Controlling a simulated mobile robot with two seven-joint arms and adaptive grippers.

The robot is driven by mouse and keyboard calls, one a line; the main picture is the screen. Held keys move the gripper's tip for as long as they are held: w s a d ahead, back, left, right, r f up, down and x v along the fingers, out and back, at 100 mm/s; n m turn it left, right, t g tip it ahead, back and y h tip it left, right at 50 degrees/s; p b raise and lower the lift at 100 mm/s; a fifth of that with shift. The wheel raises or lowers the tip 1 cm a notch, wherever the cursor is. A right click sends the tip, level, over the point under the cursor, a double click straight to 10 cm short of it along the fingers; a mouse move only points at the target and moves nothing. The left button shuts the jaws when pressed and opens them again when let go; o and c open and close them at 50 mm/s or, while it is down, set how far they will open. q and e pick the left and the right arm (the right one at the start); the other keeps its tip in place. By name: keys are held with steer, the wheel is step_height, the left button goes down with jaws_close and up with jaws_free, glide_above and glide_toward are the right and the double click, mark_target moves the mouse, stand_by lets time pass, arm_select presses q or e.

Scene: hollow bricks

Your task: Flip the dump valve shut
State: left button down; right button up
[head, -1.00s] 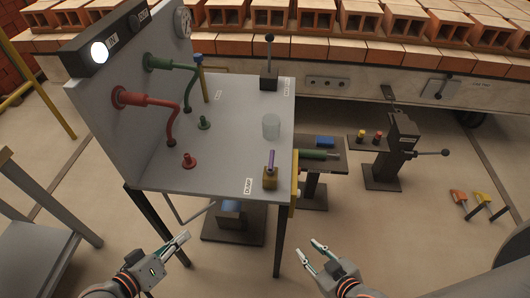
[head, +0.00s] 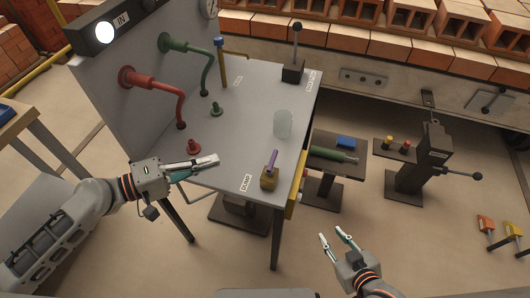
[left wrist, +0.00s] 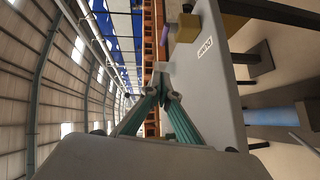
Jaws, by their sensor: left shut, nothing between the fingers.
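The dump valve is a brass block (head: 268,180) at the near right corner of the grey bench top, beside the DUMP label (head: 245,183). Its purple lever (head: 273,158) stands up from the block, leaning slightly in the picture. My left gripper (head: 214,161) is shut and empty, over the front of the bench, left of the valve and apart from it. In the left wrist view the shut fingers (left wrist: 165,85) point towards the purple lever (left wrist: 164,35) and brass block (left wrist: 188,27). My right gripper (head: 333,235) is open and empty, off the bench to the lower right.
A clear cylinder (head: 283,123) stands behind the valve. A black lever (head: 294,60) stands at the back right.

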mark_target(272, 163)
arm_select(q)
steer(key=shift+a, duration=0.1)
arm_select(e)
steer(key=shift+a, duration=0.35)
